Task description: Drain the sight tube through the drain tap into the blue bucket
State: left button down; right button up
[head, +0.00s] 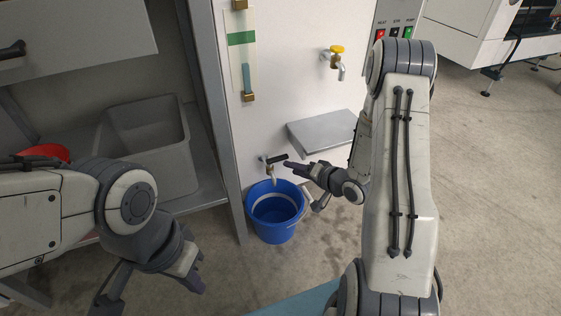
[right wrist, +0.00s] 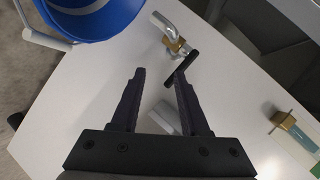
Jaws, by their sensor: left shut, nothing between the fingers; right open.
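The sight tube (head: 246,78) is upright on the white panel between brass fittings, with blue-grey liquid in its lower part, below a green band. The drain tap (head: 269,168) has a black lever, and its spout is over the blue bucket (head: 276,232) on the floor. My right gripper (head: 291,166) is open beside the lever. In the right wrist view, the black lever (right wrist: 183,66) is at the right fingertip; I cannot tell whether they touch. The bucket (right wrist: 95,22) is at upper left. My left gripper (head: 150,292) is shut and empty at lower left, away from the tap.
A yellow-handled tap (head: 336,50) is higher on the panel, above a grey shelf (head: 322,132). A grey bin (head: 148,140) and red object (head: 45,153) are on the left bench. A grey post stands left of the bucket. The floor at right is mostly clear.

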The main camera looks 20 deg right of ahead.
aim_at(283, 159)
jog(key=w+m+t+y+b, duration=0.1)
jog(key=b, duration=0.1)
jog(key=w+a+m+t+y+b, duration=0.1)
jog(key=w+m+t+b, duration=0.1)
jog(key=w+a+m+t+b, duration=0.1)
jog(key=w+m+b, duration=0.1)
jog(key=shift+a+y, duration=0.15)
jog(key=shift+y, duration=0.25)
jog(key=shift+w+a+r+m, duration=0.15)
jog(key=shift+w+m, duration=0.15)
jog(key=shift+w, duration=0.1)
grip_shut()
